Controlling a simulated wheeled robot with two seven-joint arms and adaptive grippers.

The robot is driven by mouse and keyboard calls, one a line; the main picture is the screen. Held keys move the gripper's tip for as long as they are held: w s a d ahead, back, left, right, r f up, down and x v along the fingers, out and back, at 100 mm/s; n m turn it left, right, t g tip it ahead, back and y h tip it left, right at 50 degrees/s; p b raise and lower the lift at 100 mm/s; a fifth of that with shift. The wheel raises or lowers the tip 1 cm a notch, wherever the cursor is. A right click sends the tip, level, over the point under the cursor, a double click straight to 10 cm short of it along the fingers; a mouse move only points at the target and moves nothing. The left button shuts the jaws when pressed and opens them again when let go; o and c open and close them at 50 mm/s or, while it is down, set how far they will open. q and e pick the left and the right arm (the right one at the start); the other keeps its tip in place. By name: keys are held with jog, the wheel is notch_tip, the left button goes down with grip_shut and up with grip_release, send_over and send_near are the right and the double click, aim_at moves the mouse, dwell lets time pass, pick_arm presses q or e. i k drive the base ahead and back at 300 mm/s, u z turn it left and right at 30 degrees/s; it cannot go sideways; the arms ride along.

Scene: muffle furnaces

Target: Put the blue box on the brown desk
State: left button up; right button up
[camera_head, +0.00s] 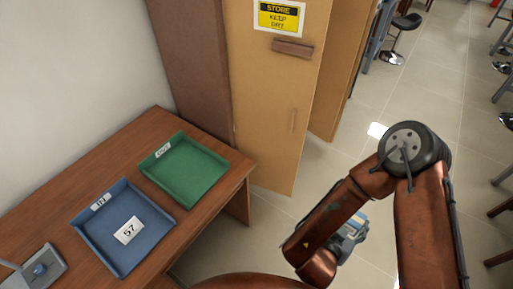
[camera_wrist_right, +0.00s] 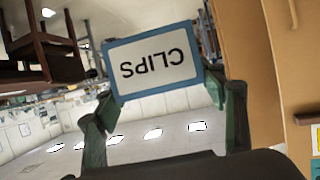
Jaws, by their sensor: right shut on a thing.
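The blue box (camera_wrist_right: 152,62) has a white label reading CLIPS, upside down in the right wrist view. My right gripper (camera_wrist_right: 163,100) is shut on it, with one green finger on each side. In the head view a small part of the box (camera_head: 355,221) shows behind my right forearm, off to the right of the desk and above the floor. The brown desk (camera_head: 147,133) stands at the left in the head view. My left gripper is not in view.
On the desk lie a green tray (camera_head: 184,197) and a blue tray (camera_head: 85,226) holding a card marked 57 (camera_head: 129,230). A grey device (camera_head: 40,270) sits at the lower left. A tan cabinet (camera_head: 268,110) stands behind. Tiled floor (camera_head: 430,90) lies right.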

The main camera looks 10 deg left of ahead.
aim_at(230, 156)
jog(key=u, duration=0.2)
jog(key=i, duration=0.7)
jog(key=u, duration=1.25)
jog(key=i, duration=0.55)
jog(key=u, duration=0.6)
